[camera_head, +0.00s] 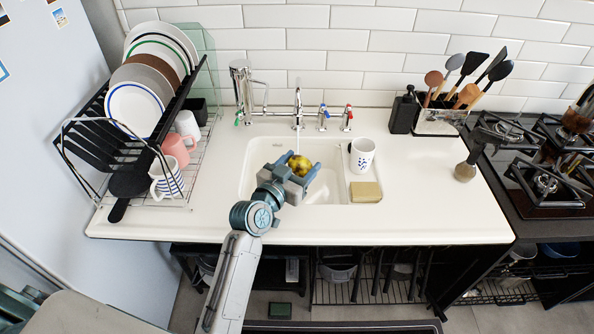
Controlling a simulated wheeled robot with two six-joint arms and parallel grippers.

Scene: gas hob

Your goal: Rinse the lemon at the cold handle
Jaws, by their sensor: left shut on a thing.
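The yellow lemon (299,164) is between the blue-grey fingers of my left gripper (299,172). The gripper is shut on it, and the fingers cover its sides. It is over the left part of the white sink (252,165), below the chrome tap (298,108). A thin pale streak, which looks like running water, shows between the spout and the lemon. The blue-marked cold handle (323,116) stands right of the spout, and the red-marked handle (347,117) stands further right. My right gripper is not in view.
A white mug (361,154) and a yellowish sponge (366,192) are at the sink's right side. A dish rack (95,133) with plates and mugs stands left. A utensil holder (440,122) and gas hob (545,185) are right.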

